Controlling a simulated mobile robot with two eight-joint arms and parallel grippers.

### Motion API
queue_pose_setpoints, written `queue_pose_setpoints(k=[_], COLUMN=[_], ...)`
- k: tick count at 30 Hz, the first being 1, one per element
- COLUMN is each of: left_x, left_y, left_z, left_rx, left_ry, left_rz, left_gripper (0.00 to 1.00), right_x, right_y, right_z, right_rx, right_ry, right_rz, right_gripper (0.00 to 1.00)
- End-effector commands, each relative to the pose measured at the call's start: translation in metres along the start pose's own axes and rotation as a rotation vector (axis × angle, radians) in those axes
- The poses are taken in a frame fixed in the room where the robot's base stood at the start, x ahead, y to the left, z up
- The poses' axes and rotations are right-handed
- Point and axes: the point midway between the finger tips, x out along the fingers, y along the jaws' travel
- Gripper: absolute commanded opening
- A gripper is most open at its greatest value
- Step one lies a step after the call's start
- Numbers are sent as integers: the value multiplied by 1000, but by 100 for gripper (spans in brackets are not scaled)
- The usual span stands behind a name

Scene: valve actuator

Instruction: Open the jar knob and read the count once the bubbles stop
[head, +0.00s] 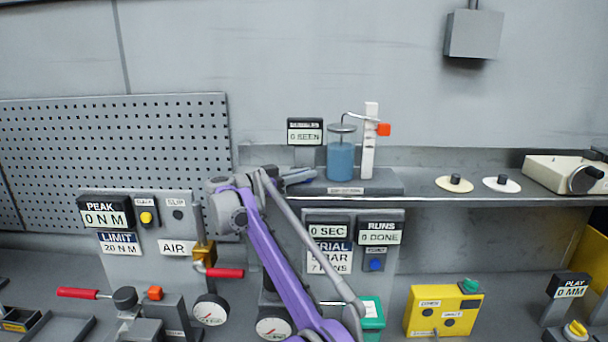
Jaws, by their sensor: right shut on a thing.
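The jar (341,162) is a clear cylinder of blue liquid standing on the shelf. A thin bent tube runs from its top to a white post (369,145) with an orange knob (383,129). No bubbles can be made out. The count display (304,132) behind and left of the jar reads "0 SEEN". My right gripper (303,177) is at the shelf, left of the jar's base and well below the orange knob. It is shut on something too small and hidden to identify. My left gripper is out of view.
The grey shelf (430,200) continues right with two black knobs on pale discs (455,184). Below are gauges, a red-handled air valve (224,272), a panel reading "0 SEC" and "0 DONE" (379,233), and a yellow box (443,311). My purple arm crosses in front of this panel.

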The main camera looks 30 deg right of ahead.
Motion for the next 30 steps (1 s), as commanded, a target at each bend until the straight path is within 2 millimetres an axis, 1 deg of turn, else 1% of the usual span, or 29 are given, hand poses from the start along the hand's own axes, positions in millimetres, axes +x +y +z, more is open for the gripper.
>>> queue_pose_setpoints(k=[1, 5, 6, 13, 17, 20, 27, 30], left_x=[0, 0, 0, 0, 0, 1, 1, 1], left_y=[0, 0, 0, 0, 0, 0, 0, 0], left_z=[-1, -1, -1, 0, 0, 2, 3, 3], left_rx=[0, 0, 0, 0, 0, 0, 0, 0], left_ry=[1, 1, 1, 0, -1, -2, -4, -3], left_rz=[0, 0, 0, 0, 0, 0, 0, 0], left_gripper=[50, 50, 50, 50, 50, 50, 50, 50], right_x=[1, 1, 1, 0, -8, -22, -72, -88], right_y=[0, 0, 0, 0, 0, -1, -1, -1], right_z=[-4, -3, -3, -2, -1, 0, -1, -2], right_rx=[1, 1, 1, 0, 0, 0, 0, 0], right_ry=[7, 5, 5, 3, 2, 2, 3, 3], right_rz=[-2, -1, -1, -1, -2, -4, -4, -4], right_gripper=[22, 45, 46, 46, 46, 46, 46, 46])
